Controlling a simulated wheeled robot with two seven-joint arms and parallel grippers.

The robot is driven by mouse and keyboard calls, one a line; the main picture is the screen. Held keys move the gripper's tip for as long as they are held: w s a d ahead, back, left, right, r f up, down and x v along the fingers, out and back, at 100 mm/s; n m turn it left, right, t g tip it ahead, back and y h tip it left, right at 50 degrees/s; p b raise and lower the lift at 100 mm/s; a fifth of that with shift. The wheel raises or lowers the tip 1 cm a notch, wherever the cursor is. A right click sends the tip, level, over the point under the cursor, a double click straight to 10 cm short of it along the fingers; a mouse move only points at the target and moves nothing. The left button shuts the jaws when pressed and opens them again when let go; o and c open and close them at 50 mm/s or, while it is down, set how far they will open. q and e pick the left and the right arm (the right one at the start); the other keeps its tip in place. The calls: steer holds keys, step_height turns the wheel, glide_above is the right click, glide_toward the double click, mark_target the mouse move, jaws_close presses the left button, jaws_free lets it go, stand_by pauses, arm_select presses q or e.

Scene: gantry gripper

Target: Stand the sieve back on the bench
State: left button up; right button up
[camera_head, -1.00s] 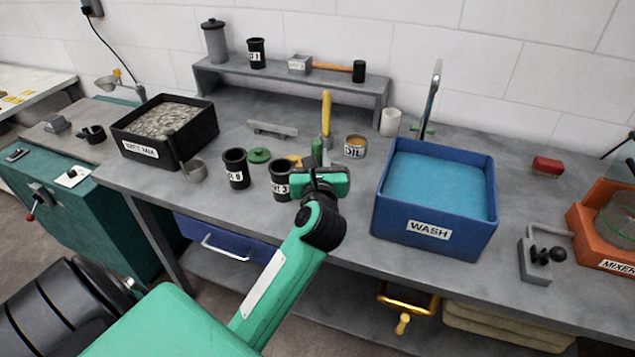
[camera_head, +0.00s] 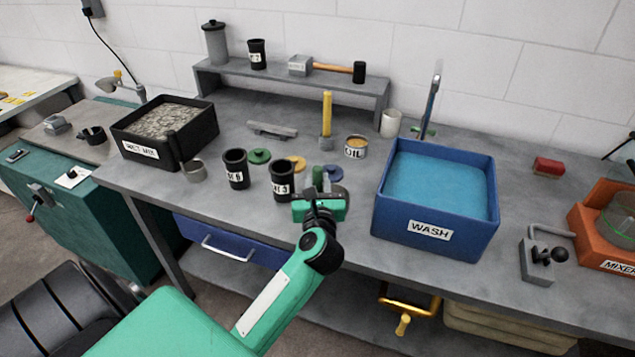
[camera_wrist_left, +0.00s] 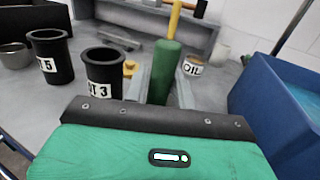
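My left gripper (camera_head: 318,190) is above the front of the bench (camera_head: 225,205), between the black pot marked 3 (camera_head: 282,181) and the blue wash tub (camera_head: 379,215). It is shut on an upright green handle, which I take for the sieve's (camera_wrist_left: 165,72); the handle shows between the two grey fingers in the left wrist view. A dark rounded edge shows just beside the gripper in the head view; I cannot tell whether it belongs to the sieve. The handle's lower end is hidden behind the green gripper body. My right gripper is not in view.
A yellow rod on a grey base (camera_head: 326,142), an oil tin (camera_head: 356,148) and a blue disc (camera_head: 333,173) lie behind the gripper. Another black pot (camera_head: 236,170), a grey cup (camera_head: 193,171) and a black tub of wet mix (camera_head: 193,147) stand left.

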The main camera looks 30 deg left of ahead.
arm_select(q)
steer(key=shift+o, duration=1.3)
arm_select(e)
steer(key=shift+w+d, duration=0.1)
arm_select(q)
steer(key=shift+r, duration=0.25)
steer(key=v, duration=0.2)
steer(key=b+v, duration=0.1)
steer(key=v, duration=0.1)
steer(key=shift+f, duration=0.3)
steer(key=b+v, duration=0.1)
steer(key=v, duration=0.7)
steer(key=shift+r, duration=0.2)
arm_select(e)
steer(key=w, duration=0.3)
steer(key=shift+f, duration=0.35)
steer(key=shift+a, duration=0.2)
